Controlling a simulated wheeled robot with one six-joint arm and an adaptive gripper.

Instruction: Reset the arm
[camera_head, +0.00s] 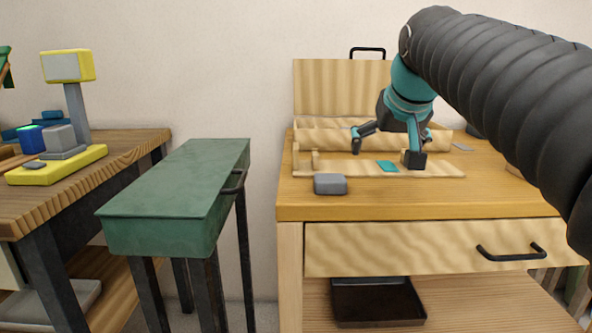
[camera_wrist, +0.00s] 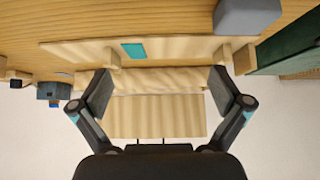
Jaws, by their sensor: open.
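My gripper (camera_head: 388,150) is at the end of my black-sleeved arm, above the wooden workbench (camera_head: 400,207) on the right. Its fingers are spread wide and nothing is between them. In the wrist view my gripper (camera_wrist: 163,92) shows both fingers apart, over a pale wooden rack (camera_wrist: 180,50) with a raised back board (camera_wrist: 155,118). The rack (camera_head: 325,168) also shows in the head view. A teal patch (camera_wrist: 133,51) lies on the rack's base. I see no glass rod.
A grey block (camera_head: 330,184) sits at the bench's front left, by the rack. A green narrow table (camera_head: 180,180) stands left of the bench. A further wooden table (camera_head: 130,145) carries a yellow-based device (camera_head: 65,168). The bench's front strip is mostly clear.

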